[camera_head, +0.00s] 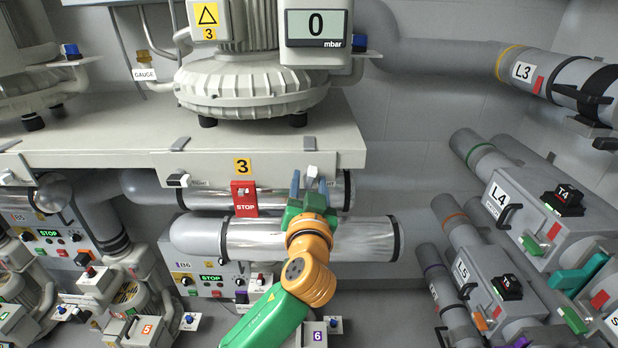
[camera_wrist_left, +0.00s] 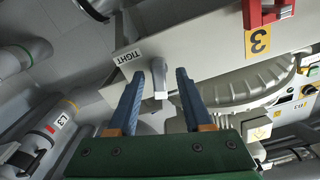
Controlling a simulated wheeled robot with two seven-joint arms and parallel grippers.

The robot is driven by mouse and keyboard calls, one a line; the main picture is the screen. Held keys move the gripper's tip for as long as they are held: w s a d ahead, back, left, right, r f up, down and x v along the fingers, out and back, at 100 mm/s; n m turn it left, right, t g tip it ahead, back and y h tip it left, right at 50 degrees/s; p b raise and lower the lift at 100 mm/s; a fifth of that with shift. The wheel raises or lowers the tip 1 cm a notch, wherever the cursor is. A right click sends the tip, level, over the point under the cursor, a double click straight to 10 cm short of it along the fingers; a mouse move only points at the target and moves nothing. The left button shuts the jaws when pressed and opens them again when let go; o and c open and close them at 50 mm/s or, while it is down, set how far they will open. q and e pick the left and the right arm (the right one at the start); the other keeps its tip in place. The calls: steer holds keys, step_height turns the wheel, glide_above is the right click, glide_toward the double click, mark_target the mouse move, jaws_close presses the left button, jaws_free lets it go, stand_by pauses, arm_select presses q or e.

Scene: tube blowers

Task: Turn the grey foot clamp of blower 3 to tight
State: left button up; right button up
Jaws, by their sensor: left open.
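Blower 3 (camera_head: 255,85) stands on a pale bench with a yellow 3 plate (camera_head: 242,166) on its front face. The grey foot clamp (camera_wrist_left: 159,75) is a small lever on that face, beside a TIGHT label (camera_wrist_left: 128,57) in the left wrist view. It shows in the head view as a pale tip (camera_head: 312,171), mostly hidden by the gripper. My left gripper (camera_head: 309,184) is open, its two blue fingers one on each side of the lever. I cannot tell whether either finger touches it. My right gripper is not in view.
A red STOP switch (camera_head: 244,197) is left of my gripper, with another front lever (camera_head: 177,181) further left. A shiny pipe (camera_head: 350,239) runs under the bench edge. Grey valve boxes (camera_head: 515,205) stand at right.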

arm_select(q)
jaws_close()
stand_by(0.4)
steer(key=m+p, duration=0.1)
steer(key=m, duration=0.2)
steer(key=shift+d, duration=0.1)
steer(key=m+p, duration=0.1)
steer(key=m, duration=0.2)
steer(key=shift+d+m+p, duration=0.1)
steer(key=shift+m+p, duration=0.25)
steer(key=shift+m, duration=0.05)
steer(key=m+p, duration=0.2)
steer(key=m, duration=0.3)
steer(key=shift+f, duration=0.15)
steer(key=shift+f+m+p, duration=0.1)
steer(key=shift+m+p, duration=0.6)
steer(key=shift+m, duration=0.9)
steer(key=shift+f, duration=0.1)
